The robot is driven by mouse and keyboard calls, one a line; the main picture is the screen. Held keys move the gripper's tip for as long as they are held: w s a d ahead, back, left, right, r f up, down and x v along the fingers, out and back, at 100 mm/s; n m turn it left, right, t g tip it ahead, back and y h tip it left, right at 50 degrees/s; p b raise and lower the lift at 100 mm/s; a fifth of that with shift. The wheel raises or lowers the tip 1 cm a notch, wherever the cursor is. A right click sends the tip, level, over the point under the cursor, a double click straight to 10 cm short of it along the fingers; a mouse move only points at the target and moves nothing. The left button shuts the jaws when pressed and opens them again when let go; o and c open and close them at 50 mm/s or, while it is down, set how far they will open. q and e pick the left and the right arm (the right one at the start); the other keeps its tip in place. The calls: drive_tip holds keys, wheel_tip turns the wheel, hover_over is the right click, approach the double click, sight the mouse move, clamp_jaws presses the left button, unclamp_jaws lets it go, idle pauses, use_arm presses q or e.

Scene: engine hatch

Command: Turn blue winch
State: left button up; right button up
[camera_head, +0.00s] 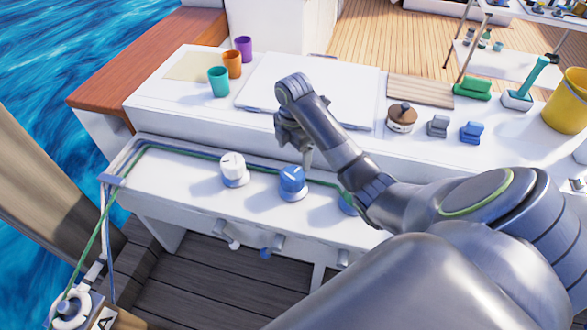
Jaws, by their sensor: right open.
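The blue winch (292,183) stands on the white ledge in the middle of the view. A white winch (233,168) stands to its left. My right gripper (303,156) is just above and behind the blue winch, with its fingers pointing down. It is open, with nothing seen between its fingers; my arm partly hides it. It seems apart from the blue winch, though the exact gap is hard to tell. My left gripper does not show.
Green and blue ropes (190,149) run along the ledge. Behind lie a white hatch lid (330,85), purple, orange and teal cups (219,81), a brown-topped pot (401,118), grey and blue blocks (472,132) and a yellow bucket (566,107). Small knobs (265,253) stick out from the ledge's front.

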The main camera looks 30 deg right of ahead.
sight(294, 174)
wheel_tip(294, 174, down, 7)
drive_tip(key=b, duration=0.6)
drive_tip(key=shift+f, duration=0.2)
wheel_tip(294, 174, down, 3)
drive_tip(key=shift+r+b, duration=0.15)
drive_tip(key=shift+b, duration=0.7)
drive_tip(key=shift+f, duration=0.5)
drive_tip(key=shift+c, duration=0.6)
drive_tip(key=c, duration=0.9)
drive_tip(key=shift+p, duration=0.5)
drive_tip(key=shift+r+m+p, duration=0.25)
drive_tip(key=shift+m+p, duration=0.05)
drive_tip(key=shift+p, duration=0.15)
drive_tip(key=m+p, duration=0.5)
drive_tip(key=p, duration=0.4)
drive_tip(key=shift+s+m+p, duration=0.1)
drive_tip(key=shift+m+p, duration=0.2)
drive_tip(key=shift+f+m+p, duration=0.2)
drive_tip(key=shift+m+p, duration=0.8)
drive_tip(key=shift+p, duration=0.05)
